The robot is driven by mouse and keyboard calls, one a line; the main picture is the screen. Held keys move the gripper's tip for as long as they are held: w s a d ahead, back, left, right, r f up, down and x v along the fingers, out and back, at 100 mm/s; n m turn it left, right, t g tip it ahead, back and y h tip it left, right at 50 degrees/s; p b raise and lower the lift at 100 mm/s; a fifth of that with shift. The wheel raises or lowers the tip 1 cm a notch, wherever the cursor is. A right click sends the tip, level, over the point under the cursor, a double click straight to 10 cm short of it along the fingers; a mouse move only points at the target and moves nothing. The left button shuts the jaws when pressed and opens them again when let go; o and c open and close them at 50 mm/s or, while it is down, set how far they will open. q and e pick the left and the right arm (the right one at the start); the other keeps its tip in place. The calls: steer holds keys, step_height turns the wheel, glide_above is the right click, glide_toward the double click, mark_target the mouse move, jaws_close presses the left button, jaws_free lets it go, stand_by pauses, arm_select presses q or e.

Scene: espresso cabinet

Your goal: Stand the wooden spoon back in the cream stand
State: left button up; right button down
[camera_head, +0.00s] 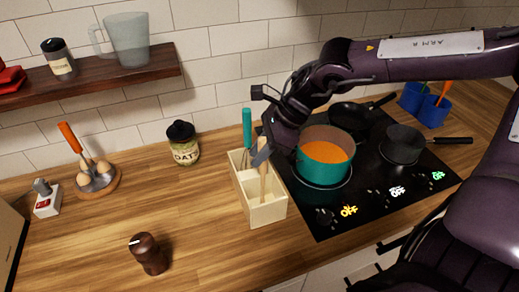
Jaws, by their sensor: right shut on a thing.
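The cream stand (268,215) is an open divided box on the wooden counter, left of the cooktop. The wooden spoon (264,186) is upright with its lower part inside the stand's front compartment; its lower end is hidden by the front wall. My right gripper (262,154) reaches in from the right above the stand and is shut on the upper part of the wooden spoon. A utensil with a teal handle (247,128) stands in the rear part of the stand. My left gripper is not in view.
A teal pot of orange soup (323,162) stands on the black cooktop (350,201), close right of the stand. Pans (402,145) stand further right. A jar (183,143), an egg holder (98,181) and a dark brown mill (149,254) stand left. Counter between mill and stand is clear.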

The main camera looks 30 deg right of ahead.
steer(key=shift+f, duration=0.1)
steer(key=c, duration=1.6)
jaws_free()
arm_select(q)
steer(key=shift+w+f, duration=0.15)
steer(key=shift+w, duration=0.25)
arm_select(e)
steer(key=o, duration=0.3)
steer(key=shift+o, duration=0.2)
steer(key=shift+r, duration=0.25)
steer(key=shift+d+r, duration=0.1)
arm_select(q)
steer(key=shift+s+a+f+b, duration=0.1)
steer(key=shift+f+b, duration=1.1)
steer(key=shift+b, duration=0.15)
arm_select(e)
steer(key=v, duration=1.1)
steer(key=shift+r, duration=0.25)
